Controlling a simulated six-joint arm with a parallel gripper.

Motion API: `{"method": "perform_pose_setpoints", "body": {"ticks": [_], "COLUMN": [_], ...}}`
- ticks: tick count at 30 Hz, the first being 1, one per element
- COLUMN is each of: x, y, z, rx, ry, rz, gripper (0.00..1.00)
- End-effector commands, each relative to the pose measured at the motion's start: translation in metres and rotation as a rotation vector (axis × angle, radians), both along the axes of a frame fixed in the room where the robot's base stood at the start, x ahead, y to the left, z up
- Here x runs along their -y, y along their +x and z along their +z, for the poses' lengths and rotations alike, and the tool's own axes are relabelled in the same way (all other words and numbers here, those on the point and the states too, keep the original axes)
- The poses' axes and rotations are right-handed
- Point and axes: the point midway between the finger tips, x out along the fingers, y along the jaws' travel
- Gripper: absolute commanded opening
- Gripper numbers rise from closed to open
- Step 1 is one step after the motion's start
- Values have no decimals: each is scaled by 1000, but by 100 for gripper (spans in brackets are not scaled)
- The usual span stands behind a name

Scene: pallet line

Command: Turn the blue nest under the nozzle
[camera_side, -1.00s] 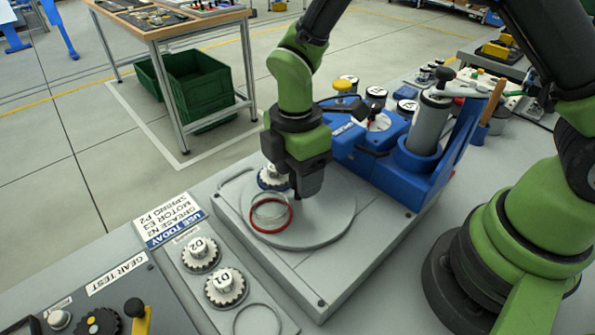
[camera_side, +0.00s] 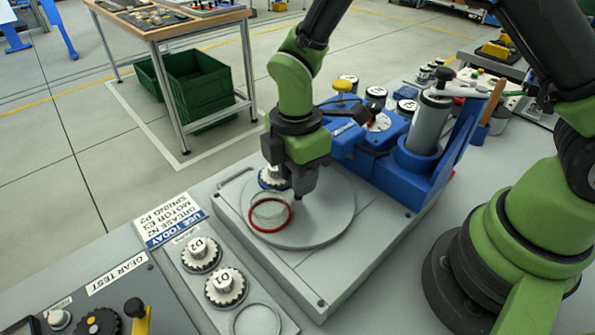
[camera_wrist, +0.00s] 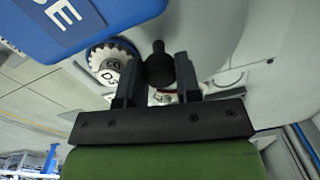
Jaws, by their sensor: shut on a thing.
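The round grey turntable (camera_side: 325,215) lies on a flat grey base. The blue nest (camera_side: 264,184) is at its far left edge, partly hidden behind my gripper, and holds a white toothed gear. The gear, marked D3, also shows in the wrist view (camera_wrist: 112,62), left of my fingers. A red-rimmed nest (camera_side: 269,229) with a clear ring sits at the turntable's near left. My gripper (camera_side: 304,190) points down over the turntable. In the wrist view its fingers are shut on a black knob (camera_wrist: 159,64). I cannot make out the nozzle tip clearly.
The blue grease station (camera_side: 365,150), with a grey cylinder (camera_side: 430,125), stands behind and right of the turntable. Gears D2 (camera_side: 201,254) and D1 (camera_side: 226,287) sit on a plate at the front left. A sign (camera_side: 170,218) lies nearby.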

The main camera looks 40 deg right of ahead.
Motion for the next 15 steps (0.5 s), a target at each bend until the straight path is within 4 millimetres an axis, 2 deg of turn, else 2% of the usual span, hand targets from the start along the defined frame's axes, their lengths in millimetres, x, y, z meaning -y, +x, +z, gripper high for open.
{"method": "perform_pose_setpoints", "body": {"ticks": [15], "x": [0], "y": [0], "z": [0], "rx": [-1], "ry": [1], "rz": [-224], "gripper": [0]}}
